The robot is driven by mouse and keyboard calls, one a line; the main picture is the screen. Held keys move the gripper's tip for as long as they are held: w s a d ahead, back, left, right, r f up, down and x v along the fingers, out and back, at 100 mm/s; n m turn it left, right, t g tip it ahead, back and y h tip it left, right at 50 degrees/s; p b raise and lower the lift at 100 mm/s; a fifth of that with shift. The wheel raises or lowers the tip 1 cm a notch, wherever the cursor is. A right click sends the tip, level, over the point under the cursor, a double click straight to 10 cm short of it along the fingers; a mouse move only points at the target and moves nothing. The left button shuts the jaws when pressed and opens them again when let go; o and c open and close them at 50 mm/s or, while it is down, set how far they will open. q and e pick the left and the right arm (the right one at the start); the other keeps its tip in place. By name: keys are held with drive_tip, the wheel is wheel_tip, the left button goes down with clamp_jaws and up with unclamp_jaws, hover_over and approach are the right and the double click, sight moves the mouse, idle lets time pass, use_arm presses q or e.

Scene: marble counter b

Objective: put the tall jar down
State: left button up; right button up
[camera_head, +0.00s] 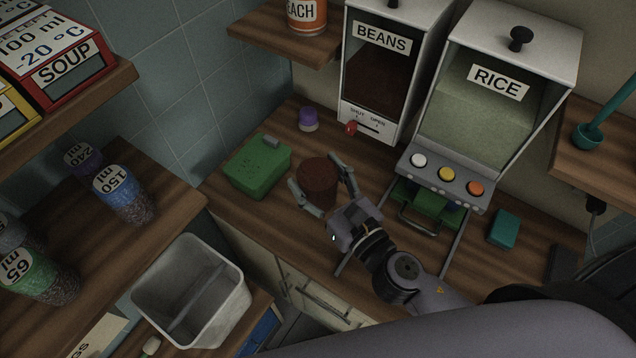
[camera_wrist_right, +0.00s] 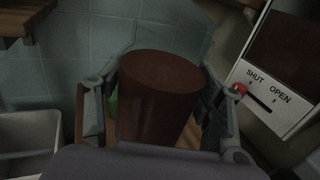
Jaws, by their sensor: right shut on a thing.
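The tall jar (camera_head: 318,178) appears as a dark brown-red cylinder, upright, in the head view. In the right wrist view the jar (camera_wrist_right: 157,95) fills the middle, its flat top showing and its lower part hidden by my gripper. My right gripper (camera_head: 322,192) is around the jar, with one finger on each side of it. The jar is over the wooden counter (camera_head: 255,217), between the green box and the beans dispenser. I cannot tell whether its base touches the counter. My left gripper is not in view.
A green box (camera_head: 257,166) lies left of the jar, and a small purple-topped container (camera_head: 308,119) stands behind it. The beans dispenser (camera_head: 377,122) with a red knob and the rice dispenser (camera_head: 479,112) stand behind and right. A grey bin (camera_head: 237,303) is at front left.

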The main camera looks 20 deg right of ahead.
drive_tip(key=shift+f+b, duration=5.45)
drive_tip(key=shift+f, duration=2.45)
drive_tip(key=shift+f, duration=0.15)
drive_tip(key=o, duration=1.8)
